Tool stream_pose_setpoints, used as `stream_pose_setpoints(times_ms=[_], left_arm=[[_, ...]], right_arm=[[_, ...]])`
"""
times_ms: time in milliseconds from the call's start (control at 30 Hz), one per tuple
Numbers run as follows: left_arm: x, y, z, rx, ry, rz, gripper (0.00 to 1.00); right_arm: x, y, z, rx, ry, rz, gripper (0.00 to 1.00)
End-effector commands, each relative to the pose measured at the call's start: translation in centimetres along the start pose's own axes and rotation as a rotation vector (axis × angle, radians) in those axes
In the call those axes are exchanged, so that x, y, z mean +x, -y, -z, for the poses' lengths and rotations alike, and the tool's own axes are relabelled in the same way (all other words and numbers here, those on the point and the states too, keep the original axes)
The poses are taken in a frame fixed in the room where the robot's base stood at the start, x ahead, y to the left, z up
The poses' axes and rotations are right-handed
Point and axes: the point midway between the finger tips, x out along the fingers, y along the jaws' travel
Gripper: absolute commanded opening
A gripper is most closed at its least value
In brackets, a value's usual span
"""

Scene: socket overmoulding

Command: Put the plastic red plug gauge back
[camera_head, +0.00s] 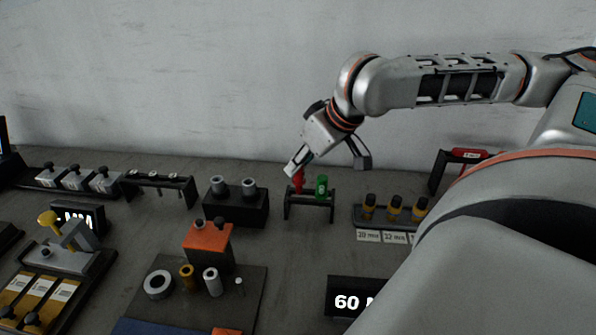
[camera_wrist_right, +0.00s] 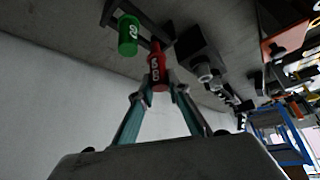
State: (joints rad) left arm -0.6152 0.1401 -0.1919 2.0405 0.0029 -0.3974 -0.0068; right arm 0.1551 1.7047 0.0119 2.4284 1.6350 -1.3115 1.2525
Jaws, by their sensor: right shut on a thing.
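The red plug gauge (camera_head: 298,182) is at the left side of a small dark rack (camera_head: 310,204) in the head view. My right gripper (camera_head: 296,168) comes down from above and is shut on it. In the right wrist view the red gauge (camera_wrist_right: 159,70) sits between the two fingertips, with white markings on its side. A green plug gauge (camera_head: 321,186) stands at the right side of the same rack; it also shows in the wrist view (camera_wrist_right: 128,36). I cannot tell whether the red gauge is fully seated in the rack. My left gripper is out of view.
A dark block with two grey cylinders (camera_head: 236,205) stands just left of the rack. A holder with several yellow-and-black pieces (camera_head: 394,209) stands to the right. An orange block (camera_head: 208,241) and loose rings are in front. Bare table lies before the rack.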

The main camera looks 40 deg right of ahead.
Motion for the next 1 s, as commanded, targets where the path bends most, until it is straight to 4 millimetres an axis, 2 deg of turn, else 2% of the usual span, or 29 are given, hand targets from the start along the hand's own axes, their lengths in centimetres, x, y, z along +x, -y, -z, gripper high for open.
stream_pose_setpoints(times_ms=[100, 200, 933, 967, 1000], left_arm=[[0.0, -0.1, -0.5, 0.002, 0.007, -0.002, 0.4], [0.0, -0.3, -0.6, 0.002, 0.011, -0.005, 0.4], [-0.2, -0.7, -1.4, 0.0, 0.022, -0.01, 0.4], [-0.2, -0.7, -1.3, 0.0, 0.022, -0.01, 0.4], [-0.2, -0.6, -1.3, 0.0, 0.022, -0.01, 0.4]], right_arm=[[1.6, 0.1, -1.1, 0.002, 0.004, 0.003, 0.0], [2.1, 0.1, -1.4, 0.001, 0.003, 0.002, 0.0], [3.1, 0.0, -2.1, 0.0, 0.002, 0.0, 0.0], [3.1, 0.0, -2.1, 0.0, 0.002, 0.0, 0.24], [3.1, 0.0, -2.1, 0.0, 0.002, 0.0, 0.33]])
